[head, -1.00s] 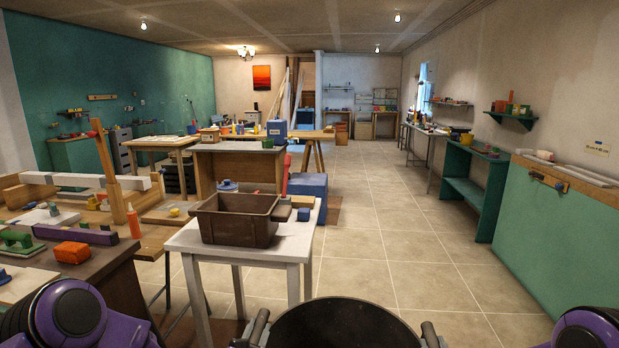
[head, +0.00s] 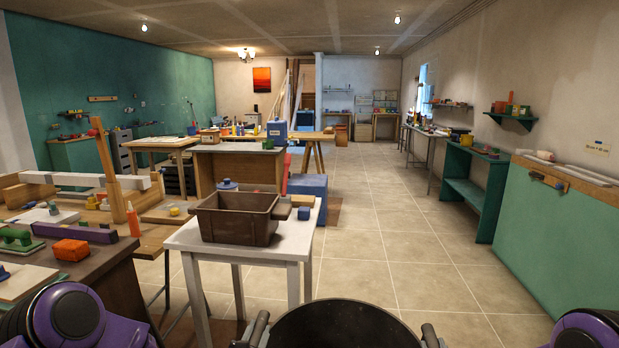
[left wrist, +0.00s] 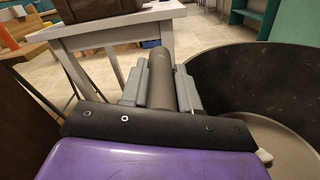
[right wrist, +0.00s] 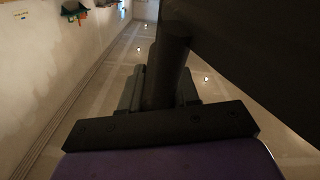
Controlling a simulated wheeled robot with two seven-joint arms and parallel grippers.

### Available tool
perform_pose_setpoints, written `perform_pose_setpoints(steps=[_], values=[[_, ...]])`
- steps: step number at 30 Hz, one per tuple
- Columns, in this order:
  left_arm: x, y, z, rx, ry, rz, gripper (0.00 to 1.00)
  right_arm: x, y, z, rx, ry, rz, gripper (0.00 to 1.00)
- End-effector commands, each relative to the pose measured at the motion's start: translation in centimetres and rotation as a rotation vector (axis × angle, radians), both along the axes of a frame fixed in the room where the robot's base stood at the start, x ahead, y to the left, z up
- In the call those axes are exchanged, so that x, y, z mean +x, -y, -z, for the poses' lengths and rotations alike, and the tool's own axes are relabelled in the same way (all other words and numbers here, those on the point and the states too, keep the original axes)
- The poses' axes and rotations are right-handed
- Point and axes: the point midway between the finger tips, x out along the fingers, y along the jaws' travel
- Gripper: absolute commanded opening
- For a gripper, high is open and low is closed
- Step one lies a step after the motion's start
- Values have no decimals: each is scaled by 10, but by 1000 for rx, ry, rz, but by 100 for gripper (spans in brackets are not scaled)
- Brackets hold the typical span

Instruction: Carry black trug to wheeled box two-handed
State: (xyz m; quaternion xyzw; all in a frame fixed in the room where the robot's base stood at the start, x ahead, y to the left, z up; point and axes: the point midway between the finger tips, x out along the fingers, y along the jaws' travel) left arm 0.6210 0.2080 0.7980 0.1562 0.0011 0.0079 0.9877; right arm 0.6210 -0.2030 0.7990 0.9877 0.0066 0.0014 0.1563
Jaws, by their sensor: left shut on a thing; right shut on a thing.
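The black trug (head: 345,325) is at the bottom middle of the head view, held in front of me, with its lower part cut off. My left gripper (head: 256,330) is shut on its left handle, and the left wrist view shows grey fingers around the dark handle (left wrist: 160,80) beside the trug's wall (left wrist: 255,75). My right gripper (head: 432,335) is shut on the right handle, which also shows in the right wrist view (right wrist: 166,70). The trug's inside looks empty where visible. I cannot make out wheels on any box.
A white table (head: 280,244) with a brown tub (head: 236,224) stands just ahead to the left. A cluttered workbench (head: 95,268) is at the left. A blue box (head: 308,188) stands behind the table. A green panel (head: 566,240) lines the right. The tiled floor ahead right is clear.

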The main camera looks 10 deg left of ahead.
Motion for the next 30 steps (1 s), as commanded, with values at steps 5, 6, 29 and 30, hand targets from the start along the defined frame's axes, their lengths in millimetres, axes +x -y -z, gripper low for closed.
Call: perform_pose_setpoints(steps=[5, 6, 29, 30], values=[[0, 5, -3, -3, 3, 10, 50, 1, -4, -2, 4, 3, -9, 0], [0, 4, -2, -3, 3, 9, 60, 1, -4, -2, 3, 4, -9, 0], [0, 0, 1, 0, -3, 1, 52, 0, -1, 1, 0, -3, -1, 60], [0, 0, 1, 0, -3, 1, 52, 0, -1, 1, 0, -3, -1, 60]])
